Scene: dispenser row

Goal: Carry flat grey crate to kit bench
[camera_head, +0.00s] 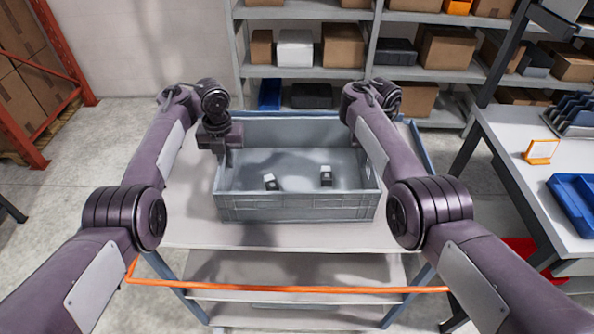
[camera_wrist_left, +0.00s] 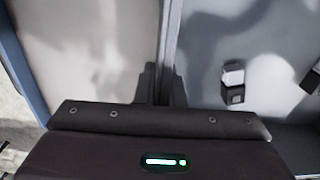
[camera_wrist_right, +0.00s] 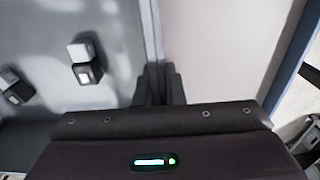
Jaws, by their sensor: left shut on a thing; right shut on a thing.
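The flat grey crate (camera_head: 298,208) sits on the top shelf of a cart (camera_head: 190,222), in the middle of the head view. Two small black-and-white items lie inside it, one left (camera_head: 270,182) and one right (camera_head: 326,176). My left gripper (camera_wrist_left: 160,88) is shut on the crate's left wall (camera_wrist_left: 171,35). My right gripper (camera_wrist_right: 160,85) is shut on the crate's right wall (camera_wrist_right: 155,28); in the head view my right arm hides its fingers. A white-topped bench (camera_head: 520,125) stands at the right; I cannot tell if it is the kit bench.
The bench holds a blue tray (camera_head: 575,200), an orange-framed sign (camera_head: 541,151) and a dark rack (camera_head: 572,118). Shelves with boxes (camera_head: 343,45) stand behind the cart. An orange rack (camera_head: 62,70) is at the far left. An orange bar (camera_head: 300,289) crosses the cart's near side. Floor shows at the left.

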